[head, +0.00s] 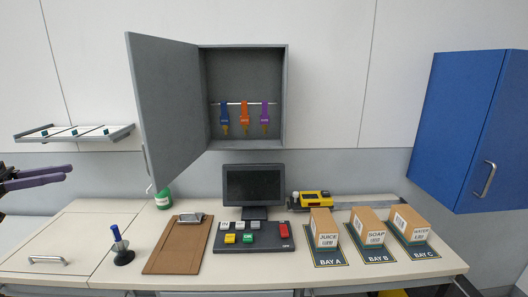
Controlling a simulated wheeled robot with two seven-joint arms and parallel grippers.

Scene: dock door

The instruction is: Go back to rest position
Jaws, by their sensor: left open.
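My left gripper (68,174) comes in at the left edge of the head view. Its two purple-dark fingers are apart and hold nothing. It hovers above the left part of the counter, below the wall shelf. My right gripper is not in view. The grey wall cabinet (170,105) stands with its door swung open to the left. Inside it a blue key tag (224,112), an orange key tag (244,111) and a purple key tag (265,112) hang from a rail.
The counter (190,283) holds a clipboard (177,246), a stamp (120,248), a green jar (163,200), a monitor (252,186), a button panel (254,240), a yellow scanner (312,197) and three boxes on bay mats. A blue cabinet (455,120) is shut at right. A shelf (74,132) is above my gripper.

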